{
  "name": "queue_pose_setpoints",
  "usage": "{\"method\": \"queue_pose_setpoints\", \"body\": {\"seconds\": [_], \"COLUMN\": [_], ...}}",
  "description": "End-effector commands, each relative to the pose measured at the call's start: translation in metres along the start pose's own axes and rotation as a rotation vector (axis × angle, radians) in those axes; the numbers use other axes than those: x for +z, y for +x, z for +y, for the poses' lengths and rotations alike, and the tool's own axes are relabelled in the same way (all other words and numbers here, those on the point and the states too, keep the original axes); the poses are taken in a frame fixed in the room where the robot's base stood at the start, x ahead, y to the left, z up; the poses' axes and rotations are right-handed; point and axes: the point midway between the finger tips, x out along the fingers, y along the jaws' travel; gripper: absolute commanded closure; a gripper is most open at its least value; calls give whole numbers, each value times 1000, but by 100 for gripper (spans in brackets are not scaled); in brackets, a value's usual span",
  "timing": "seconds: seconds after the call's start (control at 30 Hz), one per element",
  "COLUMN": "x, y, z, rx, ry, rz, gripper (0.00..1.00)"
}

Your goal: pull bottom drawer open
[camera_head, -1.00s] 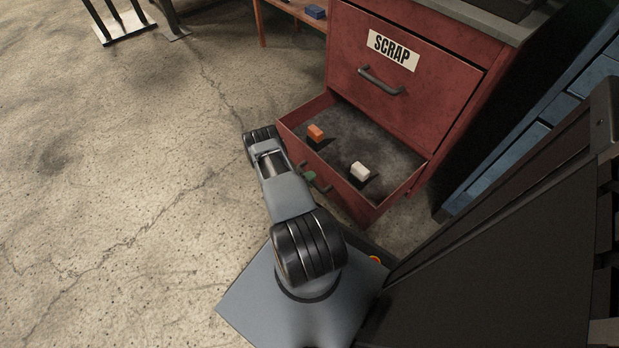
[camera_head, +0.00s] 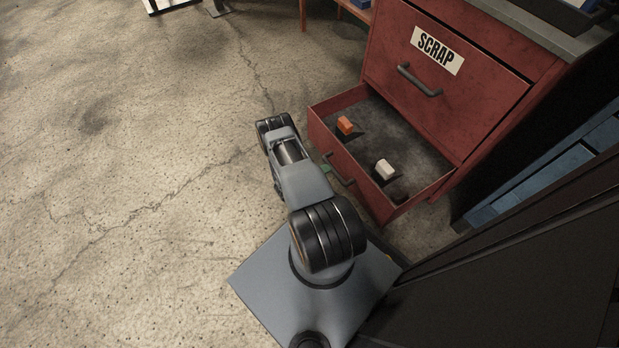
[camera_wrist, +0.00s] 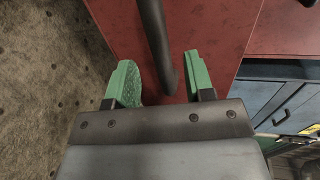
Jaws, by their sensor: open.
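The bottom drawer (camera_head: 340,149) of the red cabinet stands pulled out, with its grey inside showing. An orange block (camera_head: 345,126) and a white block (camera_head: 384,169) lie in it. Its dark bar handle (camera_head: 341,172) is on the front face, partly hidden by my arm in the head view. In the wrist view my gripper (camera_wrist: 160,82) is open, its two green fingers apart. The handle (camera_wrist: 154,40) runs between the fingers' directions, against the red drawer front, and neither finger is seen closed on it. In the head view the fingers are mostly hidden behind my arm.
The upper drawer (camera_head: 480,95) with the SCRAP label (camera_head: 437,50) is shut. Blue drawers (camera_head: 560,165) stand right of the cabinet. Bare concrete floor (camera_head: 130,190) is free to the left. A wooden-legged stand (camera_head: 303,14) is at the back.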

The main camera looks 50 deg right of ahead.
Motion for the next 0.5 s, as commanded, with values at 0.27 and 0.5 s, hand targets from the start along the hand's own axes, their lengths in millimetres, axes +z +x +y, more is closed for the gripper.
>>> {"method": "queue_pose_setpoints", "body": {"seconds": [0.27,0.5], "x": [0,0], "y": [-55,-81], "z": [-2,0], "rx": [0,0], "ry": [-2,-1], "rz": [-5,-1], "gripper": [52,52]}}
